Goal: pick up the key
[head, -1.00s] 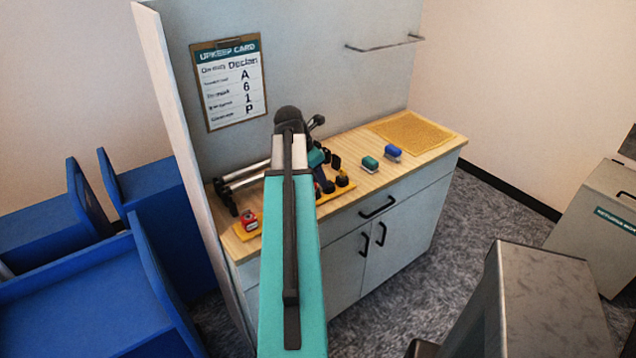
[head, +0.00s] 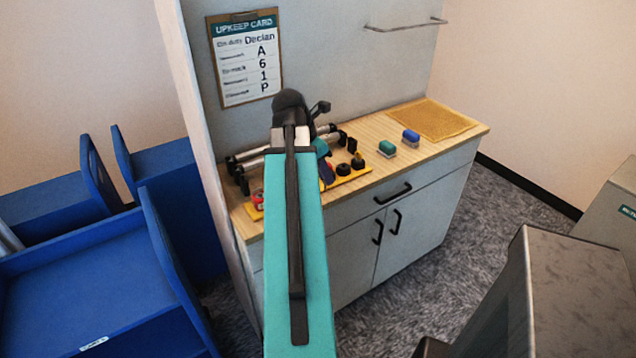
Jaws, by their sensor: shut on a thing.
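My gripper (head: 327,173) is at the left part of the yellow tray on the wooden counter, mostly hidden behind my teal arm. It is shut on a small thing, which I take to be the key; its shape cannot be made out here. I cannot tell whether it is clear of the tray. The yellow tray (head: 352,178) also holds black round knobs (head: 344,169) to the right of the gripper.
A red item (head: 258,200) is at the counter's left end. Silver rollers (head: 247,160) lie behind the tray. Blue carts (head: 90,270) stand at left, an upkeep card (head: 245,58) hangs above.

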